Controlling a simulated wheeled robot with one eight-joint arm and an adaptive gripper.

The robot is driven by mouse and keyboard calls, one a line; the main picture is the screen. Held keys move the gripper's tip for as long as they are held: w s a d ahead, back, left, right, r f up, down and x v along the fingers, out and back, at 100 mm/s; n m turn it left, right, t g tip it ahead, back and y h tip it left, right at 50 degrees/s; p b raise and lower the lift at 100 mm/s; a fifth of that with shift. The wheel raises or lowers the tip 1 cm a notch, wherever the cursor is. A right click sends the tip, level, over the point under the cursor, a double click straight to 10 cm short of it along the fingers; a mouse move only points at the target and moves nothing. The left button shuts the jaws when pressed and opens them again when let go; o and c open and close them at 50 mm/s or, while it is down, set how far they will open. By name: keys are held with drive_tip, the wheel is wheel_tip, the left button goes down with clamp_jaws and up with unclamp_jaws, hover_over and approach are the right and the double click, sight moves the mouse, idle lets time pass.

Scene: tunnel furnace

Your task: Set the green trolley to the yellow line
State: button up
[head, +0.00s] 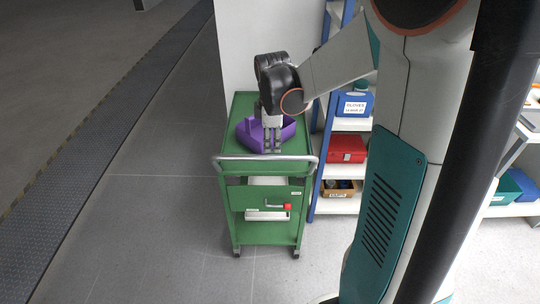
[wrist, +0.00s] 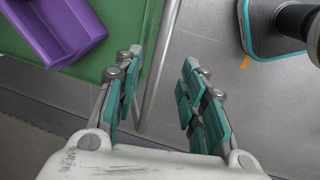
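The green trolley (head: 233,199) stands on the grey floor in the middle of the head view, with a grey handle bar (head: 232,159) across its near end. My gripper (head: 272,149) points down at that handle. In the wrist view my gripper (wrist: 160,85) is open, and the handle bar (wrist: 158,65) runs between its fingers, closer to the left finger. Contact with the bar cannot be told. A faint, worn yellowish line (head: 99,106) runs along the dark floor strip at the left of the head view.
A purple bin (head: 249,134) sits on the trolley's top, also in the wrist view (wrist: 62,28). A white wall or pillar (head: 240,45) stands behind the trolley. A blue-framed shelf (head: 325,130) with a red box (head: 346,149) stands close on its right. The floor to the left is clear.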

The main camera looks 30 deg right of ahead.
sight(272, 156)
drive_tip(key=f, duration=0.2)
drive_tip(key=w+f+b, duration=0.1)
drive_tip(key=f, duration=0.2)
drive_tip(key=f+b, duration=0.1)
drive_tip(key=f, duration=0.1)
drive_tip(key=shift+w+d+f, duration=0.15)
drive_tip(key=shift+d+f, duration=0.2)
drive_tip(key=shift+d, duration=0.05)
clamp_jaws()
